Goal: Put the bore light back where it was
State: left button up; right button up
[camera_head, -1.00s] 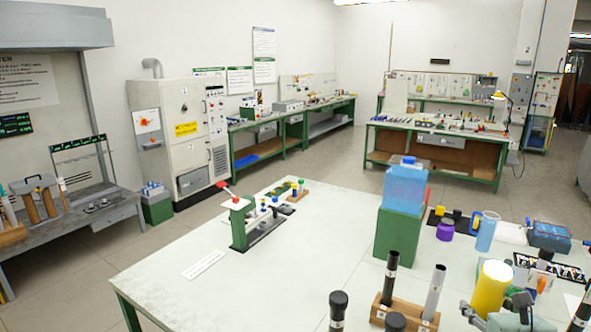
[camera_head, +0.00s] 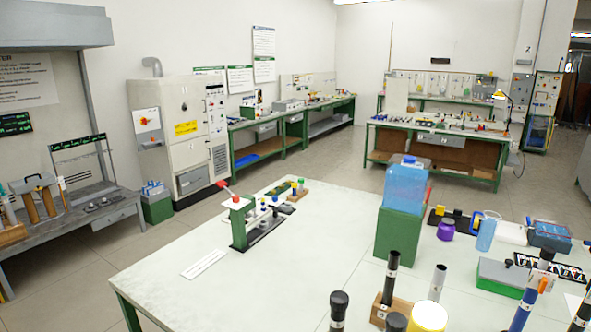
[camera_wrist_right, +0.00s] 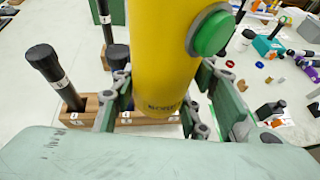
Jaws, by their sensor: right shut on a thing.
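The bore light is a yellow cylinder (camera_wrist_right: 165,60) with a green button, seen close in the right wrist view. My right gripper (camera_wrist_right: 166,82) is shut around it, with a finger on each side. In the head view only the top of the bore light (camera_head: 430,315) shows at the bottom edge, and the right gripper is out of frame. A wooden rack (camera_head: 402,303) holding dark rods is just left of it; the rack (camera_wrist_right: 93,105) also shows behind the light in the wrist view. I cannot tell whether the light touches the rack. My left gripper is out of view.
Black-capped rods (camera_wrist_right: 55,75) stand upright close to the light. A green stand with a blue water container (camera_head: 405,187) is behind the rack. A green box with a grey lid (camera_head: 502,275) and a blue-black rod (camera_head: 525,303) are to the right. The table's left half is mostly clear.

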jog(key=s+a+f+m+g+h+b, duration=0.2)
jog(key=s+f+b, duration=0.2)
jog(key=s, duration=0.1)
jog(key=shift+s+a, duration=0.15)
jog(key=shift+r, duration=0.15)
dwell(0.4)
jog(key=shift+a, duration=0.15)
